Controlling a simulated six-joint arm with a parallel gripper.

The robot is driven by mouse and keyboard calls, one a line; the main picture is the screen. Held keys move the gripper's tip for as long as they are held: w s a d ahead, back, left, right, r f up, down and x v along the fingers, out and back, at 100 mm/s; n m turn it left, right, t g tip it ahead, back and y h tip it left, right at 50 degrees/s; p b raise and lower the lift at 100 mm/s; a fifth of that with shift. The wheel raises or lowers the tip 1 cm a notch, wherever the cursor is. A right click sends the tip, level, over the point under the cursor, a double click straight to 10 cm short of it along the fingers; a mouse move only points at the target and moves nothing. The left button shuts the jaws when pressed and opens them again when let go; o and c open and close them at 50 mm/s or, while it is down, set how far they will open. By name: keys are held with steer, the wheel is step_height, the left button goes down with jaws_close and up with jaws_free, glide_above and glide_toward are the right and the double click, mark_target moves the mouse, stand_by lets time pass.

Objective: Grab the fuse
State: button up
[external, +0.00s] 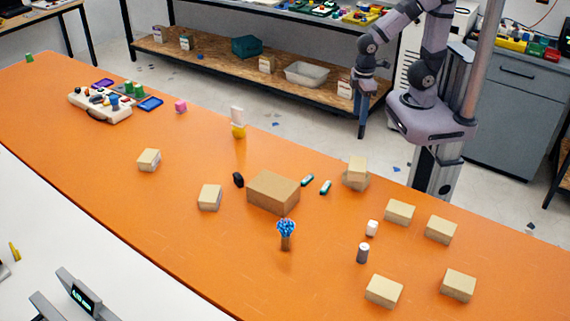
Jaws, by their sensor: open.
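No object is plainly marked as the fuse. A small upright cylinder (362,253), grey with a pale top, stands on the right part of the orange table. Two small teal and dark pieces with pale ends, the left one (307,180) and the right one (325,187), lie side by side right of the large brown box. Which of these is the fuse I cannot tell. My gripper (362,118) hangs beyond the table's far edge, pointing down, open and empty, well away from all of them. Its fingers are small in this view.
The large brown box (273,192) stands mid-table, with a blue-topped item (286,232) in front. Several small cartons are scattered around, one stacked pair (356,172) near the far edge. The table's front middle is clear.

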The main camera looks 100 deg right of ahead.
steer(key=w+a+n+t+y+b, duration=0.1)
steer(key=w+a, duration=0.2)
steer(key=a, duration=0.3)
steer(key=w+a+f+n+t+y+b, duration=0.1)
steer(key=w+a+n+t+b, duration=0.1)
steer(key=w+a, duration=0.2)
steer(key=w+a+n+t+y+b, duration=0.1)
steer(key=w+a+n+t, duration=0.1)
steer(key=a, duration=0.6)
steer(key=shift+w+f, duration=0.4)
steer(key=shift+w, duration=0.25)
steer(key=a+r+n+t+y+b, duration=0.1)
steer(key=a+n+t+y+b, duration=0.25)
steer(key=a, duration=0.85)
step_height(320, 180, up, 3)
steer(key=n+y, duration=0.1)
steer(key=y, duration=0.3)
glide_above(370, 230)
steer(key=s+d, duration=0.4)
steer(key=shift+t+h, duration=0.25)
steer(key=f, duration=1.2)
steer(key=shift+w+a, duration=0.15)
steer(key=shift+w, duration=0.05)
steer(key=shift+f, duration=0.65)
steer(key=shift+r+p+x, duration=0.2)
steer(key=shift+p+x, duration=0.5)
steer(key=shift+x, duration=2.95)
steer(key=shift+w, duration=0.1)
